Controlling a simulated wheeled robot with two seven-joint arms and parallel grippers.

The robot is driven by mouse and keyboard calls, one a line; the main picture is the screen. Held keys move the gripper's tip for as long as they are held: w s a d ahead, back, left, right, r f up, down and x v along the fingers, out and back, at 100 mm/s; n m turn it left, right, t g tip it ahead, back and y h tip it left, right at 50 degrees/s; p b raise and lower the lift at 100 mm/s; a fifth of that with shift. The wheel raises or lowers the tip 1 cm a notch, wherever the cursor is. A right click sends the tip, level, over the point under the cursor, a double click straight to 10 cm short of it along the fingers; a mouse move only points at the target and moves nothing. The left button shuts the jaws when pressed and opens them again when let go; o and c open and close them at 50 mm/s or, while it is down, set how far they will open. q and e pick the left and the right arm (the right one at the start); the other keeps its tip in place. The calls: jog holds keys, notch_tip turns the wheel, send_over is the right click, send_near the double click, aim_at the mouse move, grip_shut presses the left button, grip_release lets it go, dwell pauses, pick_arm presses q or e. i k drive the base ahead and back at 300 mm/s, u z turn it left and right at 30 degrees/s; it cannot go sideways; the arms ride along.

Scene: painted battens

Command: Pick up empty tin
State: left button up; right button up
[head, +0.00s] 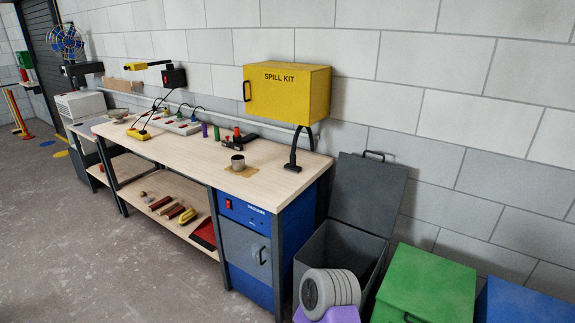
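A small metal tin (238,163) with a dark open top stands upright on the wooden workbench (285,178), near its right end. It stands on a tan square patch (241,171). I cannot see its inside well enough to tell whether it holds anything. Neither of my grippers is in view.
A yellow spill kit cabinet (290,95) hangs above. An open grey bin (340,245) and green box (425,285) stand to the right.

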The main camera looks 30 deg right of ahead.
aim_at(238, 164)
jog(key=z, duration=0.15)
jog(key=k, duration=0.35)
jog(key=z, duration=0.45)
jog(key=i, duration=0.45)
jog(key=z, duration=0.05)
jog(key=k, duration=0.5)
jog(key=u, duration=1.05)
jog(key=i, duration=1.8)
jog(key=u, duration=0.45)
jog(key=i, duration=1.95)
jog(key=z, duration=1.55)
jog(key=i, duration=1.05)
jog(key=z, duration=1.05)
